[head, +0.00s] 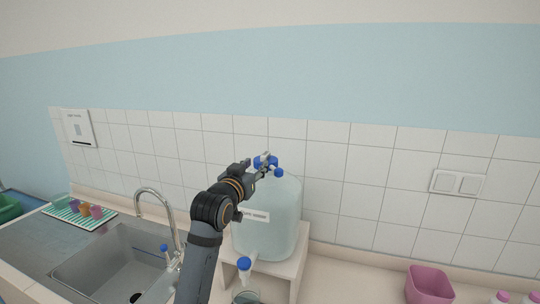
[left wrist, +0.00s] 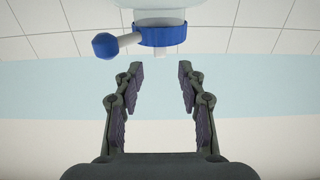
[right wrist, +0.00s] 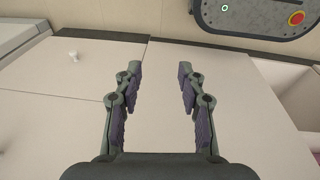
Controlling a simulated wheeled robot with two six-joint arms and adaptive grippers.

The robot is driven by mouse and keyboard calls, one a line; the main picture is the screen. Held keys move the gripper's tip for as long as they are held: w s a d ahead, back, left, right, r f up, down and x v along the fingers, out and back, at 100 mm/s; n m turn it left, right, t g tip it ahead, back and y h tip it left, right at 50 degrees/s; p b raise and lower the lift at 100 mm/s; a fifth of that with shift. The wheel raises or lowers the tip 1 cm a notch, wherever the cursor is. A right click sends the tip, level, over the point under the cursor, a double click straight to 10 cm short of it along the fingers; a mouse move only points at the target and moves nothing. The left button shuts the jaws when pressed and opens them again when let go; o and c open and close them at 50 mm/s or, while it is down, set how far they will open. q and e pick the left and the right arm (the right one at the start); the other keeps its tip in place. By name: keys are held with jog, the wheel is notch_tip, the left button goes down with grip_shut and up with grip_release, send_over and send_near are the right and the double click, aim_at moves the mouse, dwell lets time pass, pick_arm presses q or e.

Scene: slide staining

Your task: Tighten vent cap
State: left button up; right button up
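A large translucent carboy (head: 267,225) stands on a raised cream stand. Its blue vent cap (head: 265,160) sits on top, with a small blue knob (head: 279,173) at its side. My left gripper (head: 265,169) is at the top of the carboy, close to the cap and partly overlapping it. In the left wrist view the left gripper (left wrist: 157,72) is open and empty. The blue cap (left wrist: 165,34) on its white neck shows just beyond the fingertips, with its side knob (left wrist: 105,45) to the left. My right gripper (right wrist: 158,72) is open and empty, facing pale cabinet fronts.
A blue-handled spigot (head: 244,264) is low on the carboy, above a glass beaker (head: 245,297). A sink (head: 120,262) with a faucet (head: 160,205) lies left. A pink bin (head: 428,285) stands right. A grey panel with a red button (right wrist: 270,17) is near the right gripper.

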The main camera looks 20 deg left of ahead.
aim_at(269, 151)
pick_arm(q)
jog(key=shift+w+r+p, duration=0.15)
jog(key=shift+r+p, duration=0.05)
jog(key=shift+p, duration=0.1)
jog(key=shift+w+r+p, duration=0.2)
jog(key=shift+w+p, duration=0.3)
jog(key=shift+w, duration=0.05)
jog(key=shift+w+r+p, duration=0.2)
jog(key=shift+w+p, duration=0.3)
jog(key=shift+w, duration=0.05)
jog(key=w+p, duration=0.1)
jog(key=w, duration=0.3)
jog(key=shift+w+d+f+p, duration=0.1)
jog(key=shift+f+p, duration=0.05)
jog(key=shift+p, duration=0.25)
jog(key=w, duration=0.1)
jog(key=w+p, duration=0.1)
jog(key=w, duration=0.1)
jog(key=shift+w+f, duration=0.1)
jog(key=shift+f, duration=0.25)
jog(key=shift+c, duration=0.4)
jog(key=c, duration=0.5)
jog(key=shift+c, duration=1.1)
grip_shut()
pick_arm(e)
jog(key=s+r, duration=0.4)
jog(key=r, duration=0.1)
